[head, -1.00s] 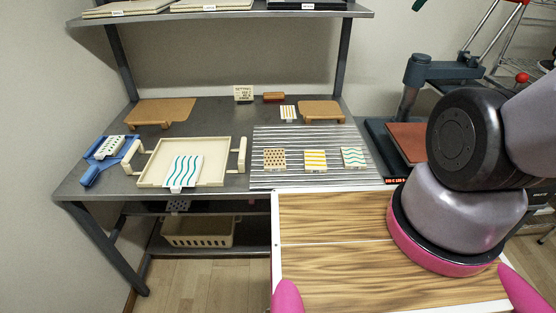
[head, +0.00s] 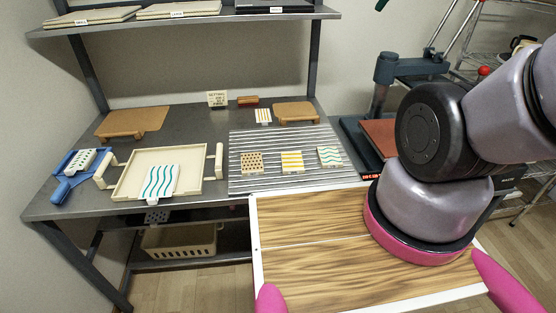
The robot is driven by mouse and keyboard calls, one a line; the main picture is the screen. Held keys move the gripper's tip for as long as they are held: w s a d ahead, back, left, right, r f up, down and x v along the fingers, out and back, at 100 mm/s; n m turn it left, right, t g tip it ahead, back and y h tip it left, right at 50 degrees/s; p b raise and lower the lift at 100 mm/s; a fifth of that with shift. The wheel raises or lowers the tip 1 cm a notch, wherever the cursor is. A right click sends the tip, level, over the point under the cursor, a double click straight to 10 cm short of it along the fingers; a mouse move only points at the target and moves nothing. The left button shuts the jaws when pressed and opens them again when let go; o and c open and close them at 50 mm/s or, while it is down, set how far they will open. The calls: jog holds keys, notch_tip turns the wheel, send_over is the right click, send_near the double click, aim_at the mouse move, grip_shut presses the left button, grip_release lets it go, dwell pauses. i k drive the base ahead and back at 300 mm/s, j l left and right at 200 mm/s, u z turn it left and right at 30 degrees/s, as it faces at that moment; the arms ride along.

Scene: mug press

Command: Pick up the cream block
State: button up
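On the ribbed metal mat (head: 285,178) lie a brown-dotted block (head: 252,163), a yellow-striped block (head: 292,162) and a teal-waved block (head: 330,156), each with a pale base. A further yellow-striped block (head: 263,116) stands behind the mat. I cannot tell which of these is the cream block. My gripper is out of view; only my upper arm shows at the right.
A blue holder (head: 62,188) with a dotted white piece is at the left. Brown boards (head: 132,121) (head: 296,111), a small sign (head: 217,98) and a red-brown block (head: 248,100) are at the back. A press (head: 388,70) stands right. A shelf overhangs the table.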

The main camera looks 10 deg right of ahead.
aim_at(251, 162)
jog(key=l+u, duration=0.2)
jog(key=l, duration=0.25)
jog(key=k+l+u, duration=0.25)
jog(key=l, duration=0.15)
jog(key=l+u, duration=0.2)
jog(key=l, duration=0.25)
